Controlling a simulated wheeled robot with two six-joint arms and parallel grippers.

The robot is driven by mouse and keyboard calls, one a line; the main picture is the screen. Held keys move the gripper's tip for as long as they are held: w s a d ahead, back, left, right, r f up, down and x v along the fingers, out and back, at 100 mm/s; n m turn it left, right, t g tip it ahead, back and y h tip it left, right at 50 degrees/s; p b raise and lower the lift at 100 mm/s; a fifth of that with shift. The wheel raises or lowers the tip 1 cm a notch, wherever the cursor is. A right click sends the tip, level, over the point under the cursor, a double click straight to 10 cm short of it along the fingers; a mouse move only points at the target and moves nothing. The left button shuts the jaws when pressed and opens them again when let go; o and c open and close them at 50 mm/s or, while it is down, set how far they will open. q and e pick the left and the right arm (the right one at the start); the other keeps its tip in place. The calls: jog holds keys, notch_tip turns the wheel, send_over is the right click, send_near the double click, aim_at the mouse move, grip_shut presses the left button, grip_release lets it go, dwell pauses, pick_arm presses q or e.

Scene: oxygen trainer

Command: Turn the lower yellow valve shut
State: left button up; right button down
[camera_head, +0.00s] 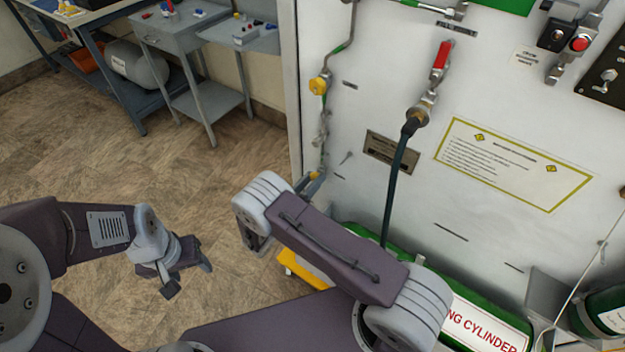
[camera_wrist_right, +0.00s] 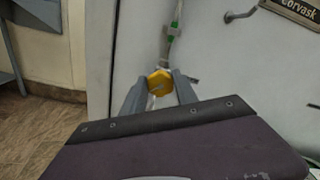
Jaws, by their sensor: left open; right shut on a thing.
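The lower yellow valve (camera_wrist_right: 159,83) shows in the right wrist view as a yellow knob on a thin vertical pipe with a green band above it. My right gripper (camera_wrist_right: 158,96) is shut on it, with one grey finger on each side. In the head view my right arm mostly hides this valve and the gripper. The upper yellow valve (camera_head: 320,85) is in plain view higher on the same pipe, clear of both grippers. My left gripper (camera_head: 188,277) is open and empty over the floor at the lower left.
The white panel (camera_head: 400,215) carries a red-handled valve (camera_head: 441,58) with a dark hose (camera_head: 398,180) hanging down. A green cylinder (camera_head: 425,275) lies below it, behind my right arm. Grey tables (camera_head: 178,38) stand at the back left. The tiled floor between is clear.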

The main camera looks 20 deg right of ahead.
jog(key=shift+m, duration=2.2)
jog(key=c, duration=0.9)
grip_release()
jog(key=shift+c, duration=0.2)
jog(key=v, duration=0.9)
jog(key=shift+s, duration=0.1)
